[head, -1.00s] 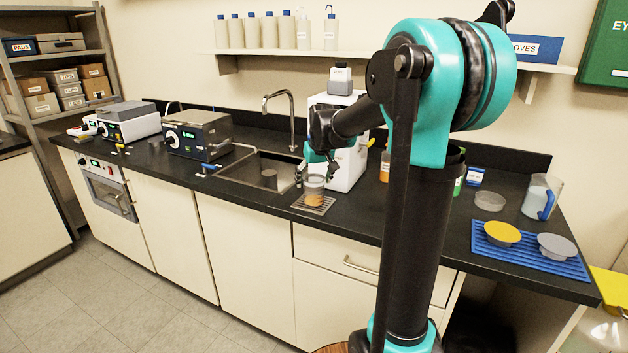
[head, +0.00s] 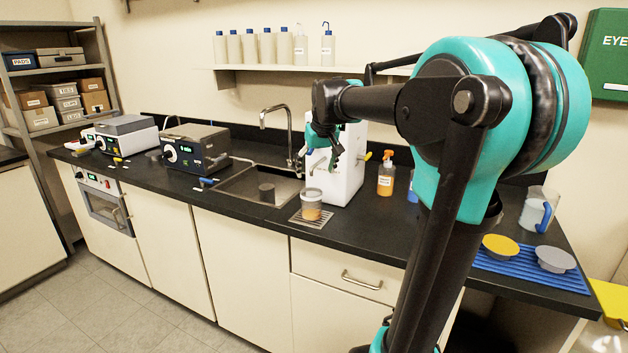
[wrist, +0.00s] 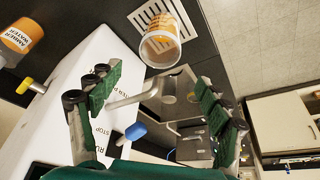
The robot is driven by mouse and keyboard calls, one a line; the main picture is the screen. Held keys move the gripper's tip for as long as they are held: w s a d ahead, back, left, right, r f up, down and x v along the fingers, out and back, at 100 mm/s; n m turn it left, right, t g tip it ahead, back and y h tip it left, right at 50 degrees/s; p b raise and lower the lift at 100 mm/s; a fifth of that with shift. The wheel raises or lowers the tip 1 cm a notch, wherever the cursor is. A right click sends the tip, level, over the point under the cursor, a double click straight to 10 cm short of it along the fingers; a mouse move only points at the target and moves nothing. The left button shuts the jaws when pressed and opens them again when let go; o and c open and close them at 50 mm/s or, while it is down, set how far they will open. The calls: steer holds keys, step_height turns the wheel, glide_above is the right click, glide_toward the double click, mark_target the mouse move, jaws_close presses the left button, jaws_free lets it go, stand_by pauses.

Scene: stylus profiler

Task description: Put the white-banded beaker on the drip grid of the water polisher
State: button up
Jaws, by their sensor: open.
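The beaker (head: 311,206), clear with a pale upper band and orange contents, stands upright on the drip grid (head: 323,222) in front of the white water polisher (head: 346,187). In the wrist view the beaker (wrist: 160,46) and the slatted grid (wrist: 143,16) show at the top, beyond the fingertips. My gripper (head: 330,160) is above the beaker and apart from it, in front of the polisher. In the wrist view my gripper (wrist: 157,88) has its green-padded fingers wide apart with nothing held between them.
An amber bottle (head: 386,178) stands right of the polisher. A tap (head: 287,130) rises behind the sink. The counter in front of the amber bottle is clear.

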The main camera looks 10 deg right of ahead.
steer(key=s+d+f+m, duration=0.1)
steer(key=s+d+f, duration=0.2)
steer(key=s+f, duration=2.3)
steer(key=shift+s+d+f+m+h, duration=0.2)
steer(key=shift+f+m+h, duration=0.1)
steer(key=shift+f+m, duration=0.15)
